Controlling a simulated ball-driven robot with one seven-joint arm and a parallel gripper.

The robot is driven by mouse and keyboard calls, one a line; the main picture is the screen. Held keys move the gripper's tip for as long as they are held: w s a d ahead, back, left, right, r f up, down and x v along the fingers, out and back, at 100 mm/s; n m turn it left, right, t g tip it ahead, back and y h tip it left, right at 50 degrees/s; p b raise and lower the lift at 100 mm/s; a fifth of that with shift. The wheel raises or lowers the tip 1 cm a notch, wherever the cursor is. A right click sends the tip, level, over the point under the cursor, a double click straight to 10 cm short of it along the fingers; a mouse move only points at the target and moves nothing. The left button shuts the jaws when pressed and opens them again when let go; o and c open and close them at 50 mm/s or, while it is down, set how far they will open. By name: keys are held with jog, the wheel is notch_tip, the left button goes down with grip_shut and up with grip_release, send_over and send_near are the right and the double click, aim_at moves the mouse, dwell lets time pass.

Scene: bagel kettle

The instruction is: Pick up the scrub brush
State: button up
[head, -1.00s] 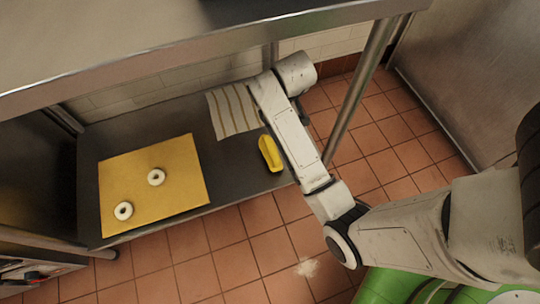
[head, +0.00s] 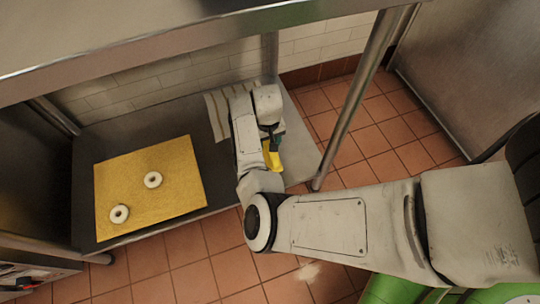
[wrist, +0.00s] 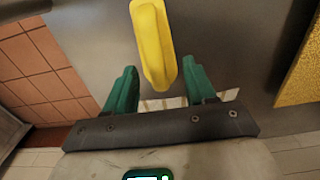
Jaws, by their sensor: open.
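The yellow scrub brush (head: 271,157) lies on the dark lower shelf, partly hidden by my arm in the head view. In the wrist view the brush (wrist: 154,45) lies lengthwise ahead of my gripper, its near end between the lines of the two green fingers. My gripper (wrist: 162,85) is open and empty, with a clear gap between its fingers. In the head view my gripper (head: 275,138) shows only in part, right beside the brush. I cannot tell whether a finger touches it.
A striped cloth (head: 216,115) lies behind my arm. A yellow board (head: 150,205) with two white bagels (head: 153,180) is on the shelf's left. An upper steel shelf (head: 180,55) hangs above, and a metal leg (head: 350,105) stands to the right.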

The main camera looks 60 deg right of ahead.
jog(key=shift+s+d+f+b, duration=0.1)
jog(key=shift+d+f+b, duration=0.1)
jog(key=shift+f+b, duration=1.05)
jog(key=shift+d+f+b, duration=0.2)
jog(key=shift+f+b, duration=0.5)
jog(key=shift+f, duration=1.05)
jog(key=shift+r, duration=0.1)
grip_shut()
